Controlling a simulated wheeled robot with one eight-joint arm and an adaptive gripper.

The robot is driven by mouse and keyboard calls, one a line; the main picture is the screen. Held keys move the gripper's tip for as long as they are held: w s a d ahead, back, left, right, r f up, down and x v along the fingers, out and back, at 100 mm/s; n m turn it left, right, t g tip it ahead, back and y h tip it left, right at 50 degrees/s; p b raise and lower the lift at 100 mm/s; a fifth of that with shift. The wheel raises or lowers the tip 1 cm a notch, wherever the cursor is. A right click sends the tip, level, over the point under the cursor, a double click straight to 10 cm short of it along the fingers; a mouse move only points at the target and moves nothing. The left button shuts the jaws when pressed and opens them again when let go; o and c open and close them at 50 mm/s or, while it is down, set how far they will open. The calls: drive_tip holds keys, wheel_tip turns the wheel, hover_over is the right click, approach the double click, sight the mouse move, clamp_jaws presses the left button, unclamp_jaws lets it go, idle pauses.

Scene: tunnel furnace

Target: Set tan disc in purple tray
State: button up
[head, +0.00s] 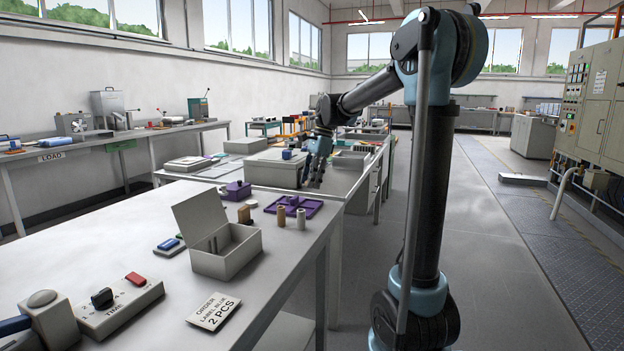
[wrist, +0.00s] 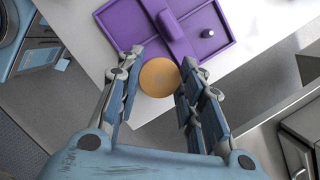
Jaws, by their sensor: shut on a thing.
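In the wrist view, a round tan disc (wrist: 159,77) lies between the two fingers of my gripper (wrist: 158,80), which is shut on it. The purple tray (wrist: 128,20) is just beyond the disc, and the disc's upper edge overlaps the tray's near edge in the picture. I cannot tell the height between them. A raised purple bar crosses the tray's middle, and a small pale-topped peg stands in its right part. In the head view, my gripper (head: 316,166) is above and right of the purple tray (head: 311,206); the disc is not clear there.
An open grey box (head: 232,259) is nearer, and a dark purple block (head: 238,190) sits to the left. Grey cases stand on the table behind. The table's right edge is close to the tray.

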drive_tip(key=shift+f, duration=2.65)
drive_tip(key=shift+s+f, duration=0.15)
drive_tip(key=shift+f, duration=0.05)
drive_tip(key=o, duration=1.1)
drive_tip(key=shift+o, duration=0.6)
drive_tip(key=shift+o, duration=1.1)
drive_tip(key=shift+r, duration=3.6)
